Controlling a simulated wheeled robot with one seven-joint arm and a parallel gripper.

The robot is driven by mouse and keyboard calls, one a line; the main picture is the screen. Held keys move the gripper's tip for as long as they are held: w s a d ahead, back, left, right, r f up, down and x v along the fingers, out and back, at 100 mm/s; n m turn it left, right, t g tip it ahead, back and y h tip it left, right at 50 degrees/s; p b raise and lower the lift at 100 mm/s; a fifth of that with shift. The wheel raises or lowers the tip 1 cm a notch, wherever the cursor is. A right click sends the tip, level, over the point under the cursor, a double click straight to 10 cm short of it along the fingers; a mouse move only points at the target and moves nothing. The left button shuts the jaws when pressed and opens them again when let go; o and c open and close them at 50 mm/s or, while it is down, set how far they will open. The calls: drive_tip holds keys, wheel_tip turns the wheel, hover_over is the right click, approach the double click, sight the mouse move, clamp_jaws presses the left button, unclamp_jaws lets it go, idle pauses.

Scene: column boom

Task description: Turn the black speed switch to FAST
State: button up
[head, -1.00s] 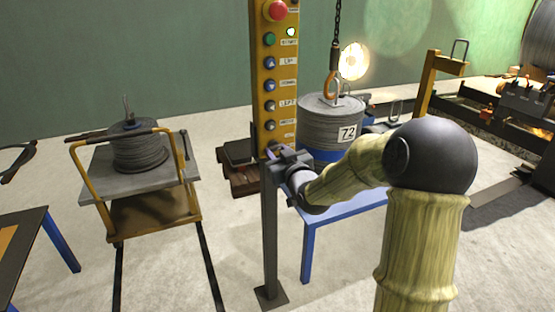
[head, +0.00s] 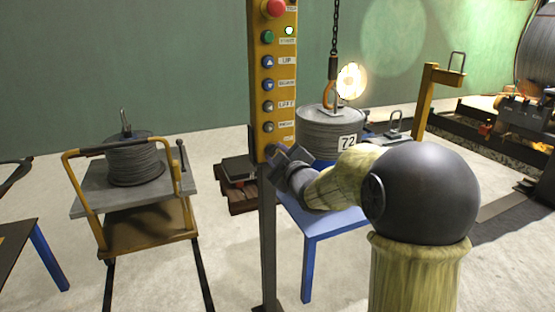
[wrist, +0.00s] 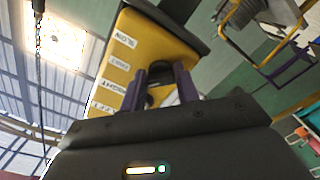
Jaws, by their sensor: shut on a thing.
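The yellow control pendant (head: 273,85) stands upright on a dark post, with a red button on top and a column of labelled buttons below. My gripper (head: 270,152) is at its bottom end, tilted. In the wrist view my gripper (wrist: 160,72) has its two fingers shut on the black speed switch (wrist: 160,74), on the pendant face (wrist: 150,45) beside the SLOW and FAST labels. The fingers hide most of the switch, so I cannot tell which label it points to.
A cable drum (head: 330,130) marked 72 hangs on a chain hook (head: 331,88) over a blue table (head: 335,222), right behind the pendant. A yellow-railed cart (head: 150,230) with another drum stands on the left. A lit round lamp (head: 351,81) glows behind.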

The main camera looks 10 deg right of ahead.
idle(0.3)
drive_tip(key=o, duration=1)
drive_tip(key=shift+s, duration=0.15)
drive_tip(key=s+d+p, duration=0.1)
drive_tip(key=s, duration=0.4)
drive_tip(key=s+d, duration=0.1)
drive_tip(key=s, duration=0.5)
drive_tip(key=s+d+p, duration=0.1)
drive_tip(key=s, duration=0.5)
drive_tip(key=shift+d+p, duration=0.1)
drive_tip(key=shift+p, duration=0.25)
drive_tip(key=shift+w, duration=0.1)
